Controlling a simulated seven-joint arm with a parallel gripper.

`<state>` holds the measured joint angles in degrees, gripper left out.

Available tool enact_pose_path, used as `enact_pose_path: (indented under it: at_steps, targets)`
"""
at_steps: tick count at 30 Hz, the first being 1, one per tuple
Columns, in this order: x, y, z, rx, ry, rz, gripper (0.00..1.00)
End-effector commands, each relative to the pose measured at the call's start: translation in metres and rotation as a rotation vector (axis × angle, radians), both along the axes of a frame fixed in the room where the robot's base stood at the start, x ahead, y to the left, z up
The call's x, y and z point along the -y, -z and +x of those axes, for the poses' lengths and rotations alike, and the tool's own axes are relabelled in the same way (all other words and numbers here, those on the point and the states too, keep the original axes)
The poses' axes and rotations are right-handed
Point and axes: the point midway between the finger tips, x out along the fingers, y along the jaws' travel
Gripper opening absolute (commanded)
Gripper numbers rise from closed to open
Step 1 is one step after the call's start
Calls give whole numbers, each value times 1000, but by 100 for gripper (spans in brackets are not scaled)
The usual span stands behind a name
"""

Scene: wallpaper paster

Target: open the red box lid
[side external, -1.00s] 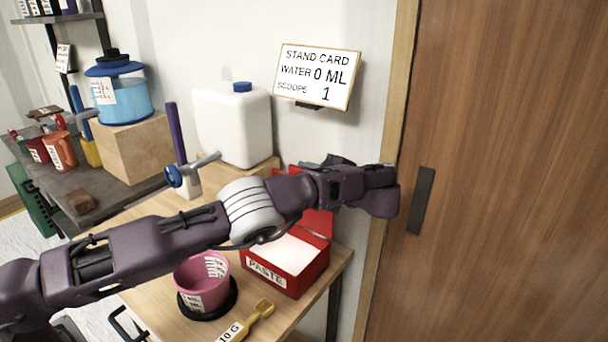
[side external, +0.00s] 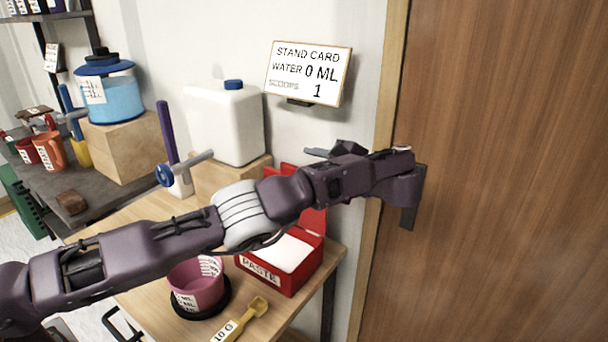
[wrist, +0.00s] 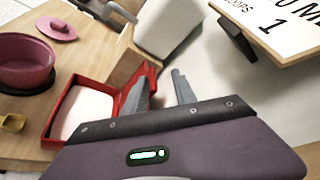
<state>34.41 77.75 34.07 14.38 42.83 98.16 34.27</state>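The red box (side external: 293,271), labelled PASTE, stands on the wooden table with its white contents showing. Its red lid (side external: 312,218) stands raised at the back, partly hidden by my arm. The box also shows in the wrist view (wrist: 52,125), where the lid (wrist: 152,76) is partly behind one finger. My gripper (side external: 318,152) is above and behind the box, near the wall. In the wrist view the two fingers of my gripper (wrist: 160,82) are apart, with nothing visibly held between them.
A pink pot (side external: 192,287) and a yellow scoop (side external: 245,318) are in front of the box. A white canister (side external: 225,122) stands behind on a wooden block. The stand card (side external: 308,72) is on the wall above my gripper, and a wooden door (side external: 500,170) is at right.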

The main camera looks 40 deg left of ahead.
Motion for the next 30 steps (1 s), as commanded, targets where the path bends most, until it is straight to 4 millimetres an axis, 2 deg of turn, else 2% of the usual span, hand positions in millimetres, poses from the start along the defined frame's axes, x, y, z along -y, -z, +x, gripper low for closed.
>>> enact_pose_path:
  at_steps: [3,6,14,17,19,20,21,24,27,30]
  targets:
    - [-1,-21,1,3,0,0,33]
    - [-1,-30,0,0,0,0,33]
    - [0,-34,0,-2,0,1,33]
    - [-8,-37,0,11,-17,-16,17]
    - [-39,-47,0,71,-94,-89,3]
    - [-59,-53,-3,116,-150,-141,0]
    - [-90,-62,-9,192,-237,-222,0]
    - [-158,-80,-39,417,-470,-437,0]
    - [-196,-90,-75,609,-643,-602,0]
    - [-213,-90,-98,670,-649,-737,0]
